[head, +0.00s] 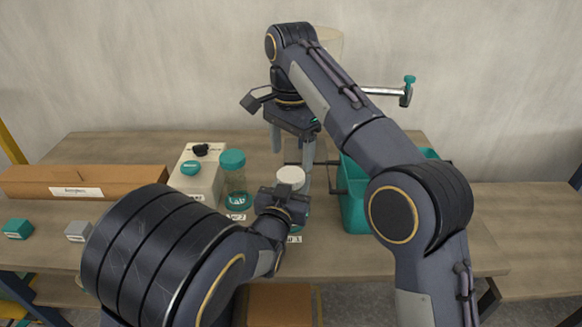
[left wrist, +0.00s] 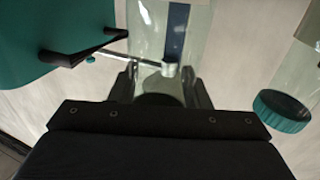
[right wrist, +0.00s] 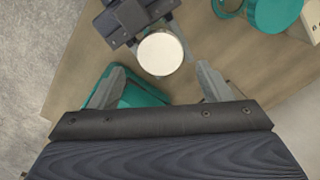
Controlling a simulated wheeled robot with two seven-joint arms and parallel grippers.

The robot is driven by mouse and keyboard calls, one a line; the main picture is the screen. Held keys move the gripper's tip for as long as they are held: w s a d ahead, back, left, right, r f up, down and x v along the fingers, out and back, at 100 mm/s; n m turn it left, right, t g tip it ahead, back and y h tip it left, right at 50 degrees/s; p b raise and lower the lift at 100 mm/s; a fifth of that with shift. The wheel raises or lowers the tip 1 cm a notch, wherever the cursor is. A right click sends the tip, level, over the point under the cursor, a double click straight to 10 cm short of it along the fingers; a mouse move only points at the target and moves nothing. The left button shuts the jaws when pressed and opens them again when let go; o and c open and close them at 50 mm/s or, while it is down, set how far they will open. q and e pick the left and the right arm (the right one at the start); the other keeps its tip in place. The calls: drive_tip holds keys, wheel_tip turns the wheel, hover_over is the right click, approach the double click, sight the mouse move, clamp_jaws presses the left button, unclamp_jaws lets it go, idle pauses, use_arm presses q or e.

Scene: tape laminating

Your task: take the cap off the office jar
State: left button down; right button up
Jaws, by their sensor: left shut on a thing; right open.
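A clear jar with a white cap (head: 291,177) stands upright on the table; its label is mostly hidden, so I cannot read which jar it is. The white cap also shows in the right wrist view (right wrist: 160,53), seated on top of the jar. My left gripper (head: 283,203) is shut on the jar body, below the cap; the clear jar body (left wrist: 172,30) shows ahead of its fingers in the left wrist view. My right gripper (head: 305,165) points down near the cap. Its fingers (right wrist: 161,80) are open and empty, apart from the cap.
A teal-capped jar (head: 233,176) stands left of the white-capped one. A teal bin (head: 354,212) is close on the right. A white box (head: 196,180), a long cardboard box (head: 85,182) and small teal (head: 17,229) and grey blocks (head: 78,232) lie left.

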sight(291, 174)
drive_tip(key=shift+f, duration=2.7)
drive_tip(key=c, duration=1)
drive_tip(key=n, duration=0.6)
drive_tip(key=shift+n, duration=0.4)
drive_tip(key=n, duration=0.6)
drive_tip(key=o, duration=1.1)
drive_tip(key=shift+c, duration=0.2)
